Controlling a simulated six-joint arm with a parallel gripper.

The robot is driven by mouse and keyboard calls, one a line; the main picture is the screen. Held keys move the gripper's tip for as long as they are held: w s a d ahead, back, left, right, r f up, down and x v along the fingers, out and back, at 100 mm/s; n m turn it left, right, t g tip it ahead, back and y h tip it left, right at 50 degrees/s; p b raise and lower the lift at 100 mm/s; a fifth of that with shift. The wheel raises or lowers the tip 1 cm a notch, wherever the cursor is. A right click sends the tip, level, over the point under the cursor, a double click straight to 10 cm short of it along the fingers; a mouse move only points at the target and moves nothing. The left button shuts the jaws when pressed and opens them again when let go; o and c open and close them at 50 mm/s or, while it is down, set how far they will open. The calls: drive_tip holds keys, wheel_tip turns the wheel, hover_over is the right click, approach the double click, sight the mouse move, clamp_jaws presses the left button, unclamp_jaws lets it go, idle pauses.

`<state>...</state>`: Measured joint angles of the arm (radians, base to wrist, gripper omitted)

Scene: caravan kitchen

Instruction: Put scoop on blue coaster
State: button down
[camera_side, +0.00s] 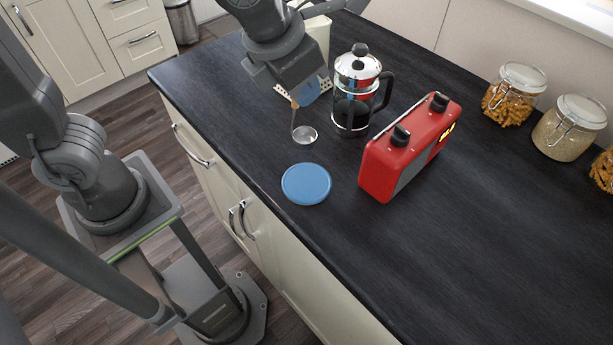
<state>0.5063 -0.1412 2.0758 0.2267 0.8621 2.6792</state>
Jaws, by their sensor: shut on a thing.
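A small metal scoop (305,135) with a round bowl hangs below my gripper (296,101). My gripper is shut on the upper part of its handle, which points up between the fingers. The bowl is at the lower end; I cannot tell whether it touches the counter. The blue coaster (306,184) is a flat round disc lying on the dark counter near its front edge. It is bare, and the scoop is apart from it, behind it in the picture. The fingertips are partly hidden by the gripper body.
A French press (356,90) stands just right of the scoop. A red radio (411,148) stands right of the coaster. Glass jars (513,94) line the back right. A pale block (318,38) is behind my gripper. The dark counter (480,270) is clear at front right.

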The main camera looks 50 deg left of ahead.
sight(306, 147)
drive_tip(key=shift+m, duration=0.3)
drive_tip(key=f, duration=0.1)
drive_tip(key=d+f, duration=0.1)
drive_tip(key=f, duration=0.1)
drive_tip(key=shift+s+d+f, duration=0.25)
drive_tip(key=shift+s+f, duration=0.05)
drive_tip(key=shift+f, duration=2.25)
drive_tip(key=shift+f, duration=0.15)
drive_tip(key=c, duration=1.2)
unclamp_jaws()
drive_tip(key=shift+o, duration=0.2)
